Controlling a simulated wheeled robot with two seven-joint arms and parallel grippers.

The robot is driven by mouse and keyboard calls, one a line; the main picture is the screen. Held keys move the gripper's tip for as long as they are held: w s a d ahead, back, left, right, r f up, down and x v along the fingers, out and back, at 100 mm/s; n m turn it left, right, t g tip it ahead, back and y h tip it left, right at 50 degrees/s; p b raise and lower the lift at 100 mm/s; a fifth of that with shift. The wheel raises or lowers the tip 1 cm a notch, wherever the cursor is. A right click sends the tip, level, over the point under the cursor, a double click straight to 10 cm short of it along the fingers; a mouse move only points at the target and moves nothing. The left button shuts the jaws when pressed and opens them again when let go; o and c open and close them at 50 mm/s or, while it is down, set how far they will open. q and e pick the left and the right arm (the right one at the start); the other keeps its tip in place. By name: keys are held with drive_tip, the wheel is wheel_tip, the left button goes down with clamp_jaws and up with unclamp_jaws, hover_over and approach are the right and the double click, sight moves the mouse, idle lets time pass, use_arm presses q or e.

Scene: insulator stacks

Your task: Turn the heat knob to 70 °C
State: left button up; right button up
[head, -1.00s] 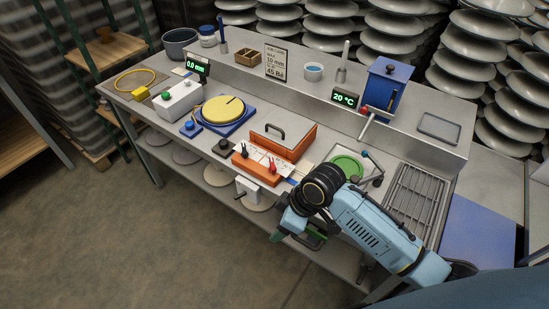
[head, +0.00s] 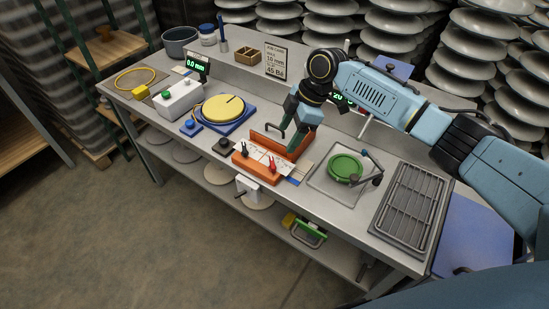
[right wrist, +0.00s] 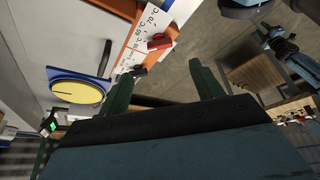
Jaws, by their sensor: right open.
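The heat scale is a white label (head: 264,160) on an orange base (head: 246,167), in front of an orange upright panel. A red lever knob (head: 272,168) sits on the label. In the right wrist view the red knob (right wrist: 160,42) lies near the 70 °C mark, with 60 and 50 °C marks further along; its exact setting is unclear. A black lever (right wrist: 138,70) sits near one finger. My right gripper (head: 282,143) is open over the orange panel, behind the label. Its green fingers (right wrist: 160,68) are apart, with no object clearly held.
A yellow disc (head: 223,108) on a blue base stands left of the scale. A green disc (head: 345,167) and a grey rack (head: 411,205) stand to the right.

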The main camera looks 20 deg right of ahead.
sight(273, 162)
drive_tip(key=x, duration=1)
drive_tip(key=shift+f+b, duration=0.1)
drive_tip(key=shift+b, duration=0.3)
drive_tip(key=c, duration=1)
